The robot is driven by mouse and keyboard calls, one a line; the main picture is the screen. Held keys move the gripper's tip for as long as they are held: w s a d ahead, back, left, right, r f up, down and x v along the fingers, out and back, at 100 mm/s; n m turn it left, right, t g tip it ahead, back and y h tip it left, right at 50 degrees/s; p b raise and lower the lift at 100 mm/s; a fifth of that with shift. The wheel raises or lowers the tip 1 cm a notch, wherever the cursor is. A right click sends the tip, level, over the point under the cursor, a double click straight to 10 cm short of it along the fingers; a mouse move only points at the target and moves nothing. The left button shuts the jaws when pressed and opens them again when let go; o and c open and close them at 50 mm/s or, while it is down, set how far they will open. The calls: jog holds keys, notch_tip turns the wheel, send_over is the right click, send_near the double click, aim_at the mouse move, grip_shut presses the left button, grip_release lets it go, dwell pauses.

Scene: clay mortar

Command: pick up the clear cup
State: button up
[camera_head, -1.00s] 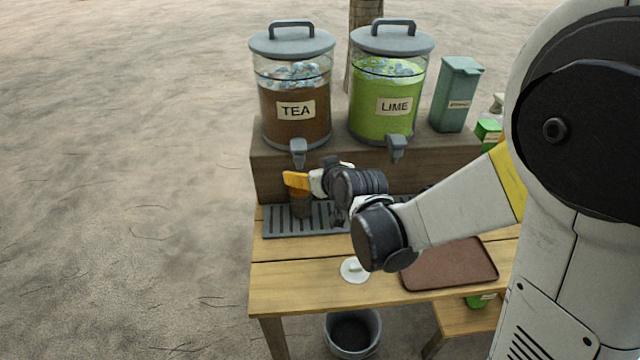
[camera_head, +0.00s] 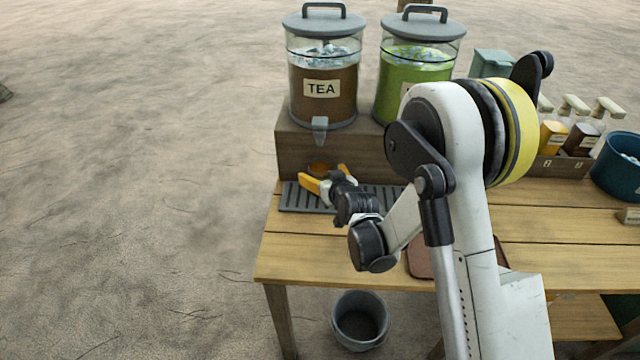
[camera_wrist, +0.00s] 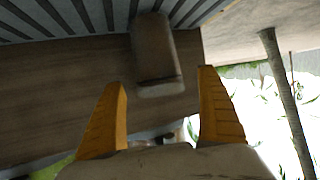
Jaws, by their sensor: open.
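The clear cup (camera_head: 319,167) stands on the slatted drip tray below the tea tap, with brown showing through it. In the head view my gripper partly hides it. In the wrist view, which looks upside down, the cup (camera_wrist: 156,50) is upright on the tray and in front of the fingers. My gripper (camera_head: 322,176) is open, with its two orange fingers spread toward the cup. In the wrist view my gripper (camera_wrist: 161,80) has nothing between its fingertips that I can see it touch. The exact gap to the cup is unclear.
The tea dispenser (camera_head: 323,85) and lime dispenser (camera_head: 415,65) stand on a wooden riser (camera_head: 292,150) behind the drip tray (camera_head: 295,197). A brown serving tray (camera_head: 419,262) is partly hidden by my arm. Pump bottles and a blue tub (camera_head: 618,165) are at right. A bucket (camera_head: 359,325) is below.

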aim_at(317, 168)
jog(key=shift+w+a+f+b, duration=0.15)
jog(key=shift+w+f+b, duration=0.15)
jog(key=shift+w+f, duration=0.25)
jog(key=shift+w+a+f+b, duration=0.15)
jog(key=shift+w+f+b, duration=0.15)
jog(key=shift+w, duration=0.35)
jog(key=shift+w+a, duration=0.15)
jog(key=shift+w, duration=0.15)
jog(key=c, duration=1.5)
jog(key=shift+r, duration=0.1)
